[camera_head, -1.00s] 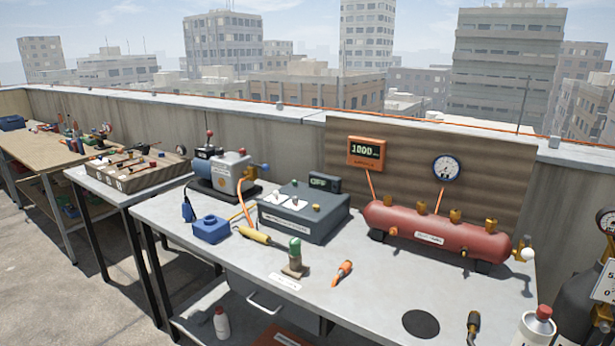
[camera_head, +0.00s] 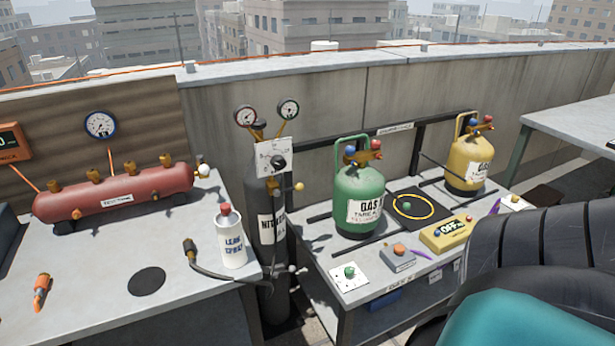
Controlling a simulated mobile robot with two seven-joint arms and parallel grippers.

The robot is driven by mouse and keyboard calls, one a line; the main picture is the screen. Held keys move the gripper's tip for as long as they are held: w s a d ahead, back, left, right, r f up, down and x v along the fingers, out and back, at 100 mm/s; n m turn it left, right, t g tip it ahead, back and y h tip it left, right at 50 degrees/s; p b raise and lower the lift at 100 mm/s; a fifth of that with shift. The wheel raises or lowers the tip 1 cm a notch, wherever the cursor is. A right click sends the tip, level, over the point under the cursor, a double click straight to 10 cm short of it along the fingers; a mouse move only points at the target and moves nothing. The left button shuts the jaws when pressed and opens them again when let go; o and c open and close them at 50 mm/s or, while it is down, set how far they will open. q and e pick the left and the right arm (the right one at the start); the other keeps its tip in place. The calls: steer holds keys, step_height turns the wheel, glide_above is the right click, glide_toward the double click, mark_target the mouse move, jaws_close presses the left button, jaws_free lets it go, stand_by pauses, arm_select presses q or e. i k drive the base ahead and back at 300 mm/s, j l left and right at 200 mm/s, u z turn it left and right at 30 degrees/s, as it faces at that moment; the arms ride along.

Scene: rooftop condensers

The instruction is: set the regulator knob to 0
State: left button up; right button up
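The dark nitrogen cylinder (camera_head: 267,205) stands upright between the two tables, with two round gauges on top. The knob's setting is too small to read. A brass valve with an orange end (camera_head: 298,187) sticks out to the right. Neither of my grippers is in view.
A white leak spray bottle (camera_head: 232,240) and a dark hose (camera_head: 222,274) are on the left table near the cylinder. A red tank (camera_head: 115,200) lies behind. Green (camera_head: 357,205) and yellow (camera_head: 466,165) gas cylinders stand on the right table. A black and teal body fills the lower right.

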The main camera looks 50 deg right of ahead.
mark_target(278, 163)
steer(key=z, duration=1.3)
steer(key=k+l, duration=0.05)
